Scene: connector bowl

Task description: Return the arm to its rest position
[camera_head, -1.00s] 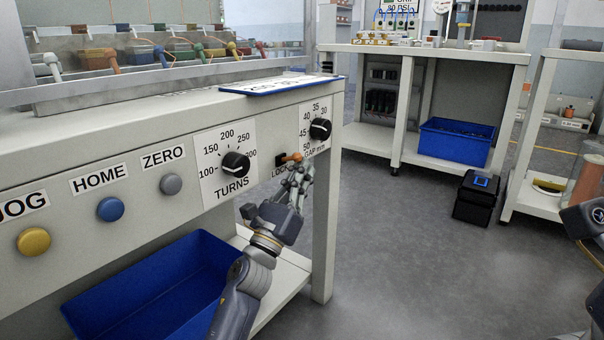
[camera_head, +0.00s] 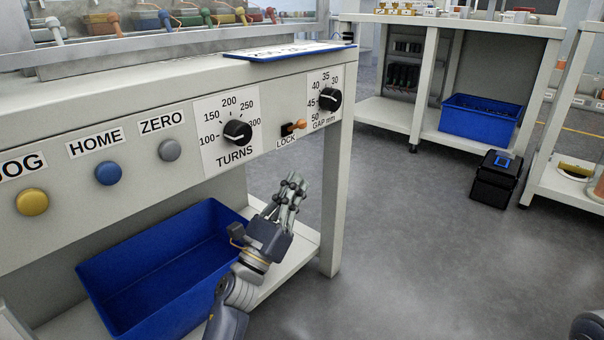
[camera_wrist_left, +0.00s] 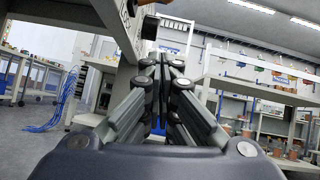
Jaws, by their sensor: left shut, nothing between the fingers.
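My left gripper (camera_head: 291,188) is shut and empty in the head view. It hangs in front of the machine's front panel, below the LOCK switch and apart from it. The LOCK switch (camera_head: 298,125) has an orange-tipped lever pointing to the right. In the left wrist view the closed fingers (camera_wrist_left: 165,75) fill the middle, with nothing between them. Part of my right arm (camera_head: 590,325) shows at the lower right corner of the head view; its gripper is out of view.
The panel carries a TURNS knob (camera_head: 237,132), a GAP knob (camera_head: 329,99) and yellow (camera_head: 32,202), blue (camera_head: 108,172) and grey (camera_head: 169,150) buttons. A blue bin (camera_head: 165,275) sits on the shelf below. A black box (camera_head: 496,178) stands on the floor. Open floor (camera_head: 420,260) lies to the right.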

